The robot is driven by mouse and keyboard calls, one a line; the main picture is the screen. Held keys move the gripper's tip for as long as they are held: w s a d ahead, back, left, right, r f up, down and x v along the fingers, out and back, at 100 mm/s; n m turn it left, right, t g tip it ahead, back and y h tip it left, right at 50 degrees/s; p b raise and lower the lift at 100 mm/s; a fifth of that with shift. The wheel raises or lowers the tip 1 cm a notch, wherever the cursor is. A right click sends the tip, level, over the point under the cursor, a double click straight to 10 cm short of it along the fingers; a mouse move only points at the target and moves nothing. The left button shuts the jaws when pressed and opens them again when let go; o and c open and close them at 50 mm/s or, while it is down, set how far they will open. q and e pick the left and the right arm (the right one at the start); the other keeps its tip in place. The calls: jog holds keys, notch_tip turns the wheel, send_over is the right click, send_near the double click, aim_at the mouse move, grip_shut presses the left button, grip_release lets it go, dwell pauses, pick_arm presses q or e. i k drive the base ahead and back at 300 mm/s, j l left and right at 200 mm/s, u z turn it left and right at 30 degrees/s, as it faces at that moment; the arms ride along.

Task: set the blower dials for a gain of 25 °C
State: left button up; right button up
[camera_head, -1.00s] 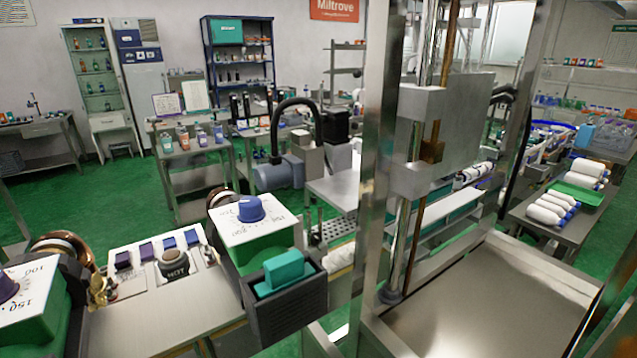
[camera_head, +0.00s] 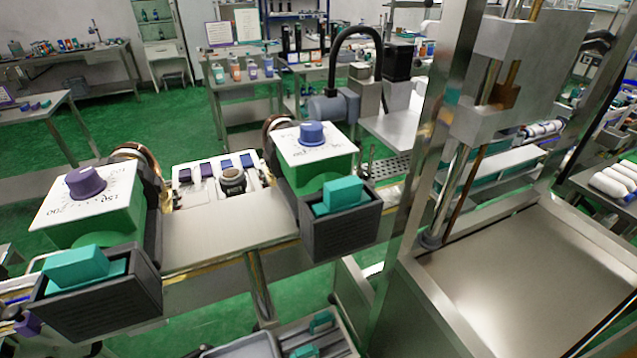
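Two green boxes with white dial faces stand on a metal bench. The left box (camera_head: 110,221) carries a purple dial (camera_head: 86,182) with printed numbers around it, partly readable as 150 and 200. The right box (camera_head: 318,179) carries a blue dial (camera_head: 312,133); its scale is too small to read. Each box has a dark holder in front, the left holder (camera_head: 100,301) and the right holder (camera_head: 345,228), with a teal block in it. Neither of my grippers shows in the head view. Where the dials point is not clear.
A control panel (camera_head: 215,183) with several coloured switches and a dark round button sits between the boxes. A tall metal frame (camera_head: 430,150) stands to the right beside a bare steel surface (camera_head: 530,262). A grey tray (camera_head: 325,340) with teal pieces lies below the bench.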

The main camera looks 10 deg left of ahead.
aim_at(84, 183)
jog(key=u, duration=1.55)
